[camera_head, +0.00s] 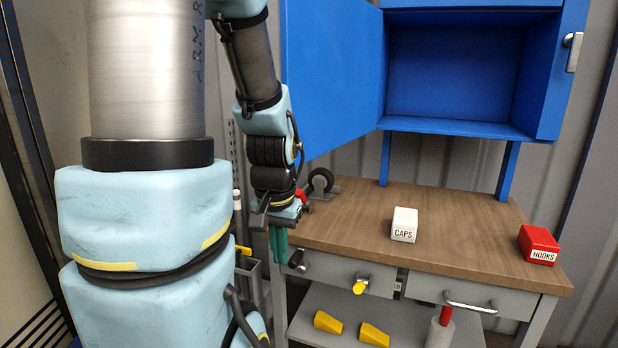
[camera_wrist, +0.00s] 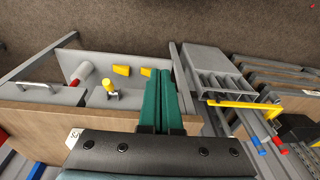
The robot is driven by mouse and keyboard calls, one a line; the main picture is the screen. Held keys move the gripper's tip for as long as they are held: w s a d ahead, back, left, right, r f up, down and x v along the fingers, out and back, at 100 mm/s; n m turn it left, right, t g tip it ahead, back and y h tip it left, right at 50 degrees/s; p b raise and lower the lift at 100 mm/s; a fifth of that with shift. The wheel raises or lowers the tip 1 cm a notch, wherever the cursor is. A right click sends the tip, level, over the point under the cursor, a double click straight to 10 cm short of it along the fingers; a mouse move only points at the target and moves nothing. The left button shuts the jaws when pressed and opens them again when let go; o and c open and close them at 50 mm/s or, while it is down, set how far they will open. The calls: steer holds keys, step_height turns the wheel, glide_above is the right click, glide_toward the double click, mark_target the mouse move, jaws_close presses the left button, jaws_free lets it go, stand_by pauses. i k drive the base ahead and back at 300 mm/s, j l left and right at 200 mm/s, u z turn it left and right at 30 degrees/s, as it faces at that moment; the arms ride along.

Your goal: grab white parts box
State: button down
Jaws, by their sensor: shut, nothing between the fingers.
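The white parts box (camera_head: 404,224), labelled CAPS, sits on the wooden bench top near its middle. In the wrist view a small white corner (camera_wrist: 73,138) shows at the left edge of my gripper's dark body, most of it hidden; it looks like the same box. My gripper (camera_head: 279,254) points down at the left end of the bench, its green fingers beside the bench's left edge, well left of the box. The green fingers (camera_wrist: 160,95) lie together in the wrist view, shut and empty.
A red box (camera_head: 539,245) labelled HOOKS sits at the bench's right end. A blue cabinet (camera_head: 455,75) stands open above the bench, its door (camera_head: 330,75) swung left. A vise-like tool (camera_head: 321,184) is at the back left. Yellow wedges (camera_head: 328,322) lie on the lower shelf.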

mark_target(404, 220)
steer(key=l+u, duration=0.1)
steer(key=u, duration=0.6)
steer(key=k+l+u, duration=0.25)
steer(key=l+u, duration=0.25)
steer(key=k+l+u, duration=0.2)
steer(key=k+u, duration=0.15)
steer(key=u, duration=0.15)
steer(key=k+l, duration=0.2)
steer(key=k, duration=0.2)
steer(key=k+l+u, duration=0.15)
steer(key=k, duration=0.25)
steer(key=l, duration=0.1)
